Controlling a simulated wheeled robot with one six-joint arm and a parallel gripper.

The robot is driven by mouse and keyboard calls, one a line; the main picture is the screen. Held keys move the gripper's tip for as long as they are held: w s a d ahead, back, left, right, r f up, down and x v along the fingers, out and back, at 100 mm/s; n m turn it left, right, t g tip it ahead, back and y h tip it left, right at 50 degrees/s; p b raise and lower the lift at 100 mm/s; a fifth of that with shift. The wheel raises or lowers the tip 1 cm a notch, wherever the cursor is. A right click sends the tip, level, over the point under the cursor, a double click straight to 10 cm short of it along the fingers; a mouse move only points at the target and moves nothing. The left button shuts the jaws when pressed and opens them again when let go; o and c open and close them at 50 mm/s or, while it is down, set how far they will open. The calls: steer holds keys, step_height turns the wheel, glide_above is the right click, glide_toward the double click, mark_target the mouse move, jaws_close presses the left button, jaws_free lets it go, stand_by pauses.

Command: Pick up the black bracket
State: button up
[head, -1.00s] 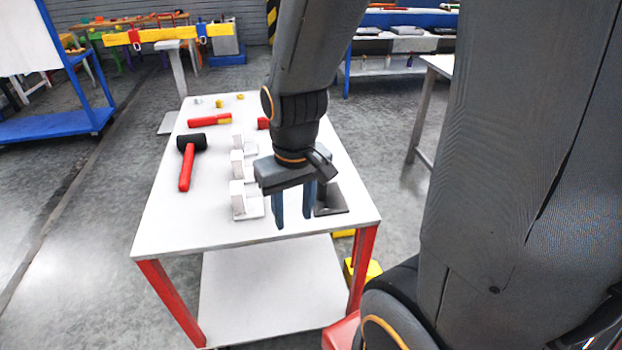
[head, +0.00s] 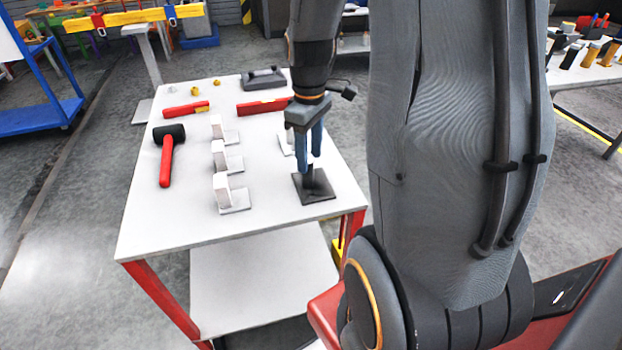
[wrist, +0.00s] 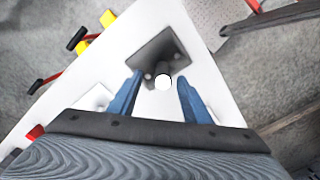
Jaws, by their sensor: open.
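The black bracket (head: 316,192) lies near the right front corner of the white table, its dark base plate flat and a short upright part rising from it. My gripper (head: 309,158) points down over it with blue fingers apart, tips close to the top of the upright. In the wrist view the black bracket (wrist: 155,45) shows ahead of and between the fingertips of my gripper (wrist: 160,78). A small white round patch sits there between the fingers. Whether the fingers straddle the upright is hard to tell.
Several white brackets (head: 234,199) stand left of the black one on the table (head: 180,225); one is partly behind my gripper. A red-handled mallet (head: 167,160), red tools (head: 186,111) and a dark grey item (head: 263,77) lie farther off. The table's front left is clear.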

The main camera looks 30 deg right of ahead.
steer(key=f, duration=0.1)
steer(key=f+p, duration=0.1)
steer(key=f, duration=0.1)
steer(key=shift+s+a+f, duration=0.2)
steer(key=shift+a+f, duration=0.05)
steer(key=shift+f, duration=0.1)
steer(key=shift+f+p, duration=0.3)
steer(key=shift+f, duration=0.45)
steer(key=shift+w, duration=0.1)
jaws_close()
